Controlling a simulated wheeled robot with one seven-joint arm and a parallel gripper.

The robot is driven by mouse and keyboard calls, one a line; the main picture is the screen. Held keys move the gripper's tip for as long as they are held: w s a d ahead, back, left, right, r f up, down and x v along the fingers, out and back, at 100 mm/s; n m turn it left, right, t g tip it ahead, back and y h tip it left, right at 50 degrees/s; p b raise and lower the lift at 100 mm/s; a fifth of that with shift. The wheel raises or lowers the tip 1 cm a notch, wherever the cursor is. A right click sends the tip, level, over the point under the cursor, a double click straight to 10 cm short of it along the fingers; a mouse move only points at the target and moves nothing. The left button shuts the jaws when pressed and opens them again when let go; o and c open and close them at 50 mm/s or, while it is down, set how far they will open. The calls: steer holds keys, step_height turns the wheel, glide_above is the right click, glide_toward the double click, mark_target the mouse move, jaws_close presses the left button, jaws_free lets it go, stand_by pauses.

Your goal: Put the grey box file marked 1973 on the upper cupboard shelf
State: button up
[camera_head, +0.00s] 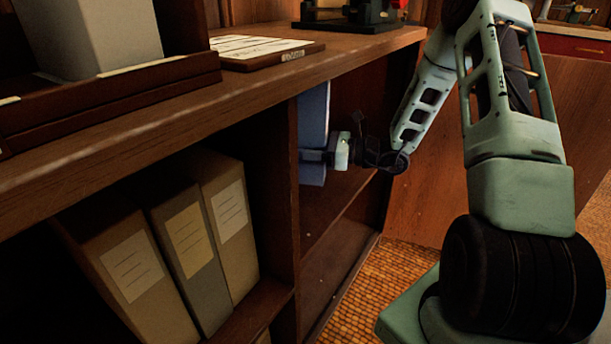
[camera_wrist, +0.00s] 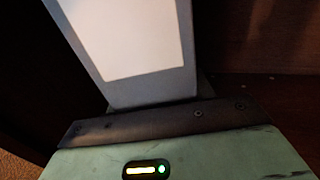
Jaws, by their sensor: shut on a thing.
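A blue-grey box file (camera_head: 313,118) stands upright inside the right cupboard bay, above its upper shelf (camera_head: 325,215). My gripper (camera_head: 318,157) is shut on the file, reaching into the bay from the right. In the wrist view the box file (camera_wrist: 130,90) fills the upper middle, with a blank-looking pale label (camera_wrist: 128,38). I cannot read any 1973 mark on it. The file's lower end is close to the shelf, but I cannot tell whether it touches. Its far side is hidden by the cupboard's upright divider (camera_head: 285,180).
Several box files with lined labels, one of them tan (camera_head: 230,220), stand in the left bay. A lower shelf (camera_head: 335,265) looks empty.

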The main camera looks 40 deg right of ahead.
mark_target(306, 171)
steer(key=shift+d+f+b, duration=0.1)
steer(key=shift+f+b, duration=0.55)
steer(key=shift+f, duration=0.85)
step_height(306, 171, down, 4)
steer(key=shift+r+b, duration=0.1)
steer(key=shift+b, duration=1.1)
steer(key=shift+a, duration=0.2)
steer(key=o, duration=1.6)
